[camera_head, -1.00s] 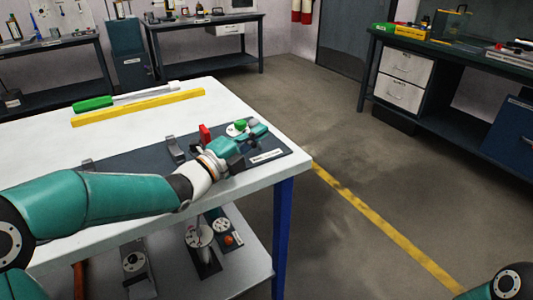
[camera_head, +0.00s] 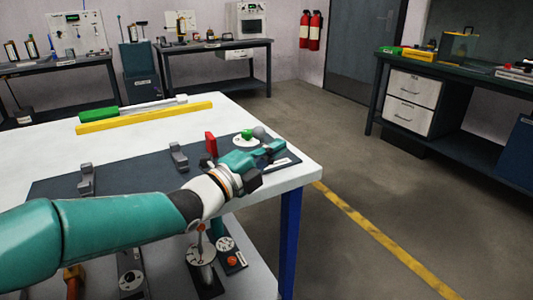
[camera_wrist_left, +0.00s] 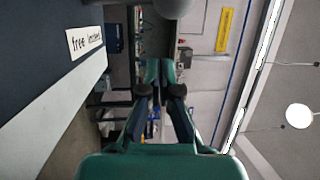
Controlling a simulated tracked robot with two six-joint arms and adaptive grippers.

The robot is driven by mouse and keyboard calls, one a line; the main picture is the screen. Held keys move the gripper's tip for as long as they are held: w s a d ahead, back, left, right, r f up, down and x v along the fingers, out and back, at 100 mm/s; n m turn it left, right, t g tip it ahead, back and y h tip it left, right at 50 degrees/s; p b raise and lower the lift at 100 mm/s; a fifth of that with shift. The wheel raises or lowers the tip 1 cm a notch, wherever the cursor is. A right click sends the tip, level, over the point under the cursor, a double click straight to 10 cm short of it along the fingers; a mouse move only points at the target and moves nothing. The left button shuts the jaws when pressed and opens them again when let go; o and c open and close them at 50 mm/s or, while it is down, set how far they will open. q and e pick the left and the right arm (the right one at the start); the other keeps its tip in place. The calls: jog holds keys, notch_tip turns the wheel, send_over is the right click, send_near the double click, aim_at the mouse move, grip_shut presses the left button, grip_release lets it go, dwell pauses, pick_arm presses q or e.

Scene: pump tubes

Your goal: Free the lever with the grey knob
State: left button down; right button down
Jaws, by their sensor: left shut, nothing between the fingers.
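The grey knob (camera_head: 259,132) shows just right of a green knob (camera_head: 247,134) on a round white plate, near the right end of the dark panel (camera_head: 120,172). It also shows at the top edge of the left wrist view (camera_wrist_left: 172,8), beyond my fingertips. Most of its lever is hidden. My left gripper (camera_head: 276,148) is shut and empty, on the near side of the grey knob and apart from it in the wrist view (camera_wrist_left: 159,68). A white label (camera_wrist_left: 85,40) reading "free" and "locked" lies beside it. My right gripper is out of view.
A red block (camera_head: 211,143) and two grey brackets, one nearer (camera_head: 178,157) and one farther left (camera_head: 87,180), stand on the panel. A yellow bar (camera_head: 145,117) lies along the table's back. The floor to the right is clear.

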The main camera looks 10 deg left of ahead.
pick_arm(q)
jog(key=v, duration=0.8)
jog(key=shift+s+a, duration=0.25)
jog(key=shift+s, duration=0.05)
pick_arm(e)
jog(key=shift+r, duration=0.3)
pick_arm(q)
jog(key=shift+f, duration=0.1)
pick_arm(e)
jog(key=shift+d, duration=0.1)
